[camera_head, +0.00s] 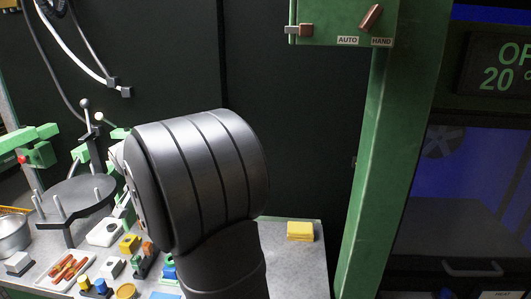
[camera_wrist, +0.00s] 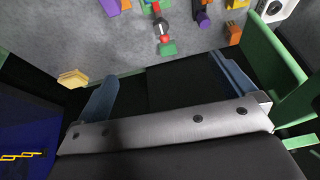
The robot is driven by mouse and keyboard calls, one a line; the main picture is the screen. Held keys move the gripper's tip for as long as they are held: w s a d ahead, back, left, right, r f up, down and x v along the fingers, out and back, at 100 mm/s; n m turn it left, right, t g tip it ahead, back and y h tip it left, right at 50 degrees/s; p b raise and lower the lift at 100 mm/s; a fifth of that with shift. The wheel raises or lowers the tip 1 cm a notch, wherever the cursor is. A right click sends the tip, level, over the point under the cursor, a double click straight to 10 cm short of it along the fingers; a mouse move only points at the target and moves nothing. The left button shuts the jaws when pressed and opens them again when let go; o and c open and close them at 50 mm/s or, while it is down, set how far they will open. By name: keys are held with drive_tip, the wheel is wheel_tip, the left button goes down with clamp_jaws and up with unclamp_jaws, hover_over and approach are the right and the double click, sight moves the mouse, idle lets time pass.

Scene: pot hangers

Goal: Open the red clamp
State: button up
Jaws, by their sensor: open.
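In the wrist view my gripper (camera_wrist: 165,68) is open, with its two blue-grey fingers wide apart and nothing between them. Beyond the fingertips a small piece with red, dark and green parts (camera_wrist: 164,40) lies on the grey tabletop, apart from the fingers. I cannot tell for sure that it is the red clamp, or whether it is open or shut. In the head view a small red-orange and dark piece (camera_head: 147,249) stands on the table left of my arm. My own arm hides the gripper there.
A yellow block (camera_head: 300,231) sits at the table's right side, with bare tabletop around it. Small coloured pieces, a tray of red sticks (camera_head: 68,271) and a dark round stand (camera_head: 77,197) crowd the left. A green post (camera_head: 372,180) rises at the right.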

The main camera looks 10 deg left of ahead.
drive_tip(key=c, duration=0.7)
drive_tip(key=shift+d+f, duration=0.1)
drive_tip(key=shift+f, duration=0.1)
drive_tip(key=c, duration=0.4)
drive_tip(key=f, duration=0.1)
drive_tip(key=d+f+m+g, duration=0.1)
drive_tip(key=f, duration=0.1)
drive_tip(key=d+f+g, duration=0.1)
drive_tip(key=f, duration=0.1)
drive_tip(key=shift+s+d+m, duration=0.1)
drive_tip(key=shift+m, duration=0.2)
clamp_jaws()
drive_tip(key=d+f+m+g+y, duration=0.4)
drive_tip(key=f+m+g+y, duration=0.15)
drive_tip(key=f, duration=0.45)
drive_tip(key=w+d+f+m+t+y, duration=0.1)
drive_tip(key=w+d+m+t+y, duration=0.1)
drive_tip(key=w+d+m+y, duration=0.1)
drive_tip(key=w+d+f+m+t+y, duration=0.1)
drive_tip(key=w+d+m+t+y, duration=0.1)
drive_tip(key=w+d+m+y, duration=0.1)
drive_tip(key=w+d+f+m+t+y, duration=0.1)
drive_tip(key=w+d+m+t+y, duration=0.1)
drive_tip(key=m, duration=0.5)
drive_tip(key=shift+w+d+y, duration=0.45)
drive_tip(key=shift+w+d, duration=0.05)
drive_tip(key=shift+d, duration=0.2)
drive_tip(key=shift+w+d+y, duration=0.4)
drive_tip(key=shift+w+d, duration=0.1)
drive_tip(key=shift+d, duration=0.2)
